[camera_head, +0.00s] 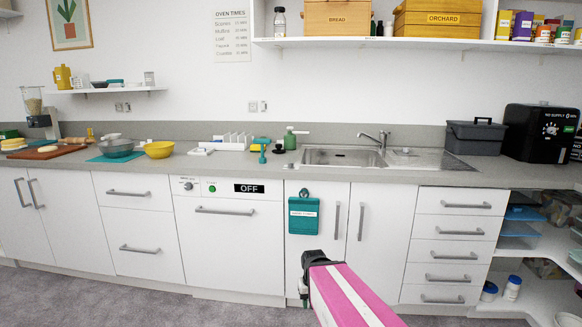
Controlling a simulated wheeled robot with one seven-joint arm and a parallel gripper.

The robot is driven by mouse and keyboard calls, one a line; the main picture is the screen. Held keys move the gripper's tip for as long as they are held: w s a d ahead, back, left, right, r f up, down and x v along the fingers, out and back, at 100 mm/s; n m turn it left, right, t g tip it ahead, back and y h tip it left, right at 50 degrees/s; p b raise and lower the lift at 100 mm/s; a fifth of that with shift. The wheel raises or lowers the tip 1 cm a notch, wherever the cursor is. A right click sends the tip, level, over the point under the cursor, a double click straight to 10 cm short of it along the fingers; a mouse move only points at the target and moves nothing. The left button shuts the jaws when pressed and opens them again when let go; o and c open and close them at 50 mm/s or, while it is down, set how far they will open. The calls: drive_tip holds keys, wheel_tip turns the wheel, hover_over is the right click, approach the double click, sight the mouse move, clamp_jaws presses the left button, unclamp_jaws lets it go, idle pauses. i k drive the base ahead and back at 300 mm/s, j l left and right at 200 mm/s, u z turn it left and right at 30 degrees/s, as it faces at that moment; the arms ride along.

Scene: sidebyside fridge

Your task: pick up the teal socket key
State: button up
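A small teal T-shaped piece (262,150), which looks like the socket key, lies on the grey counter left of the sink. It is too small in the picture to make out its socket end. A dark, yellow-green item sits right behind it. My gripper (308,263) is the dark end of my pink-and-white arm, low in front of the cabinet doors. It is well below the counter and apart from the teal piece. Its fingers are not clear enough to tell open from shut.
A green soap bottle (290,139) and a small dark item stand right of the teal piece, beside the sink (340,157). A white rack (231,142) is to its left. The counter's front edge lies between.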

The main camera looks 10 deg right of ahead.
sight(263, 160)
drive_tip(key=i+j+z, duration=0.1)
drive_tip(key=i+j, duration=0.2)
drive_tip(key=i+j+z, duration=0.1)
drive_tip(key=i+j, duration=0.15)
drive_tip(key=j, duration=0.15)
drive_tip(key=i+j+z, duration=0.1)
drive_tip(key=i+j, duration=0.15)
drive_tip(key=i+j+z, duration=0.1)
drive_tip(key=i+j, duration=0.15)
drive_tip(key=j, duration=0.25)
drive_tip(key=i+j+z, duration=0.1)
drive_tip(key=j, duration=0.3)
drive_tip(key=l+u, duration=0.2)
drive_tip(key=l, duration=0.35)
